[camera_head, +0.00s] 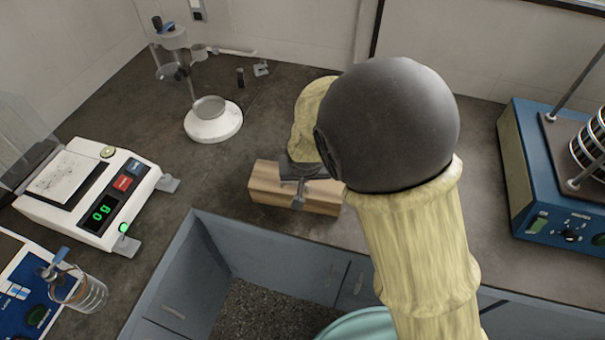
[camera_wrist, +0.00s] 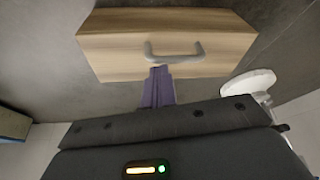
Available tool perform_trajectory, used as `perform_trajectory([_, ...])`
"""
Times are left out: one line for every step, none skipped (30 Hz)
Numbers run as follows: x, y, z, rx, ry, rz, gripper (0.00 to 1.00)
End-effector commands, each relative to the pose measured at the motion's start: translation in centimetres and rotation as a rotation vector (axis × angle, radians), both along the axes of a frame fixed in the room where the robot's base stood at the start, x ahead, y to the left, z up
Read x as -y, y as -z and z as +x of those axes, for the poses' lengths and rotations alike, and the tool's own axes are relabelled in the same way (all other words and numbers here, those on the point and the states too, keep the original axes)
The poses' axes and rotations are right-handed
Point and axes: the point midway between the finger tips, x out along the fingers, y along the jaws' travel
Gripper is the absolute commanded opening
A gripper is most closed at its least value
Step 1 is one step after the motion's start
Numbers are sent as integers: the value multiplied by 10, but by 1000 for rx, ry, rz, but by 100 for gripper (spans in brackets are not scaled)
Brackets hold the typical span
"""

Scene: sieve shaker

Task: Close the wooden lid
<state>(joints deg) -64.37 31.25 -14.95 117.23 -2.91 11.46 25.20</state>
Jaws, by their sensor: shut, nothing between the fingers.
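A light wooden box (camera_head: 268,188) sits on the dark worktop, behind the recessed opening. In the wrist view the wooden box (camera_wrist: 115,50) fills the upper middle, with a grey curved handle (camera_wrist: 174,52) on the face towards me. I cannot tell the lid apart from the box, nor whether it is open. My gripper (camera_head: 299,202) is over the box's near face, and my arm hides the box's right end. In the wrist view my gripper (camera_wrist: 160,72) has its purple fingers together, empty, just below the handle. I cannot tell if they touch it.
A white scale (camera_head: 85,190) stands at left, with a glass beaker (camera_head: 90,293) nearer. A stand with a round white base (camera_head: 213,122) is behind the box. A blue sieve shaker (camera_head: 530,175) is at right. A recessed opening (camera_head: 180,265) lies in front.

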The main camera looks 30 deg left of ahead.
Motion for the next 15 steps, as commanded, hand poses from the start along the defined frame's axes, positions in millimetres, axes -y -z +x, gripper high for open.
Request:
perform_trajectory([8,16,-9,-26,-1,-33,0])
perform_trajectory([8,17,-9,-26,-1,-35,0])
perform_trajectory([8,18,-10,-27,-1,-35,0])
perform_trajectory([9,18,-10,-27,-1,-35,0])
perform_trajectory([9,19,-10,-27,-1,-35,0])
perform_trajectory([9,19,-10,-27,-1,-35,0])
perform_trajectory([8,19,-10,-26,-1,-35,0])
perform_trajectory([8,18,-10,-25,-1,-33,0])
perform_trajectory([8,18,-10,-24,0,-32,0])
perform_trajectory([8,17,-9,-24,-1,-31,0])
perform_trajectory([8,17,-9,-23,-1,-30,0])
perform_trajectory([7,16,-9,-22,-1,-28,0])
perform_trajectory([7,16,-9,-22,-1,-28,0])
perform_trajectory([7,15,-9,-21,-1,-27,0])
perform_trajectory([7,15,-9,-20,-1,-26,0])
